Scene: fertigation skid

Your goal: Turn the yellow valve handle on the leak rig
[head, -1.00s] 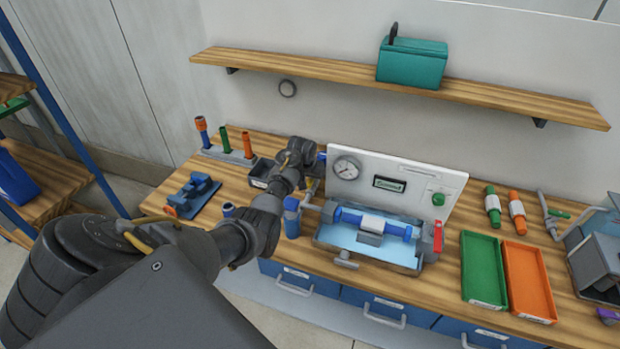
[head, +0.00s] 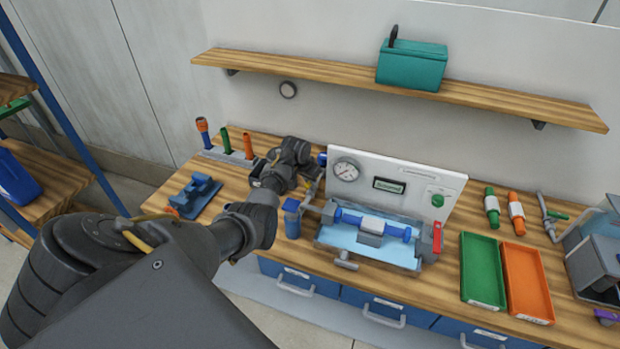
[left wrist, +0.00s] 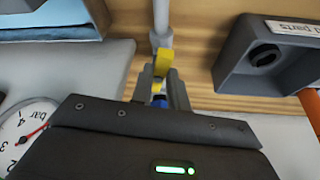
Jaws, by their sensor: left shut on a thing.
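The leak rig is a blue-and-grey tray (head: 328,243) with a white back panel (head: 412,178), gauge (head: 345,170) and display. My left gripper (head: 312,188) is at the panel's left end, beside the pipework. In the left wrist view the yellow valve handle (left wrist: 163,63) sits below a grey pipe (left wrist: 161,18). There my left gripper (left wrist: 162,82) is shut on the handle, with a finger on each side. Its lower part is partly hidden between the fingers. In the head view my gripper and wrist mostly hide the handle. My right gripper is not in view.
A blue canister (head: 291,218) stands just in front of my gripper. A grey parts bin (left wrist: 240,70) lies close by. A red lever (head: 437,238) is at the rig's right end. Green (head: 483,303) and orange (head: 541,312) trays lie further right. A wooden shelf (head: 310,72) hangs above.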

